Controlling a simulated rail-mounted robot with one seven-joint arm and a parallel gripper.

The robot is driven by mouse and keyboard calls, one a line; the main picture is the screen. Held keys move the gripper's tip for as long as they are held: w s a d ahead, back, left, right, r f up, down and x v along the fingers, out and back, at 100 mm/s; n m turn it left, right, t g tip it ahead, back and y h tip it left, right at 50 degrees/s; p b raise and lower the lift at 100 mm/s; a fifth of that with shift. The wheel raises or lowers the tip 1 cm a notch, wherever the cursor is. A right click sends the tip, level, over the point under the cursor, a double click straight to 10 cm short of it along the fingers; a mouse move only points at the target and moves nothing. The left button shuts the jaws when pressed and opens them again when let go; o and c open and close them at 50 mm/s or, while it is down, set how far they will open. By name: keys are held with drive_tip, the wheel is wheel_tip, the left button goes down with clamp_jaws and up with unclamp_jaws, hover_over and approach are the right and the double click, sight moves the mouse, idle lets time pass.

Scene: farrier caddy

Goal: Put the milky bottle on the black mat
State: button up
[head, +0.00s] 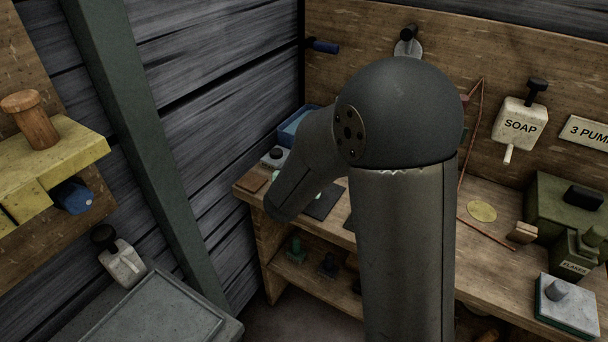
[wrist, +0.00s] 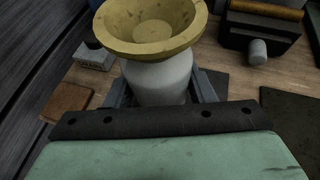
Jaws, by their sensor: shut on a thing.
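The milky bottle (wrist: 160,80) is a pale white, rounded body in the wrist view, with a wide yellow funnel-like top (wrist: 150,22) above it. My gripper (wrist: 160,92) is shut on the bottle, with a grey finger on each side of it. A dark mat (wrist: 218,82) shows behind and right of the bottle; whether the bottle touches it is hidden. Another dark mat (wrist: 292,112) lies farther right. In the head view a dark mat (head: 325,203) lies on the bench beside my arm, which hides the bottle and gripper there.
On the wooden bench (head: 480,262) are a brown block (wrist: 68,101), a grey block (wrist: 92,56) and a dark box with a wooden handle (wrist: 262,30). A blue bin (head: 295,125) stands at the back left. Green tins (head: 565,210) crowd the bench's right.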

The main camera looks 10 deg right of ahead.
drive_tip(key=shift+f+b, duration=0.5)
drive_tip(key=shift+f, duration=0.3)
drive_tip(key=shift+f+b, duration=0.5)
drive_tip(key=shift+b, duration=0.05)
drive_tip(key=o, duration=1.5)
drive_tip(key=shift+c, duration=0.2)
drive_tip(key=p+v, duration=0.1)
drive_tip(key=v, duration=1.6)
drive_tip(key=shift+s+p, duration=0.2)
drive_tip(key=shift+p, duration=0.2)
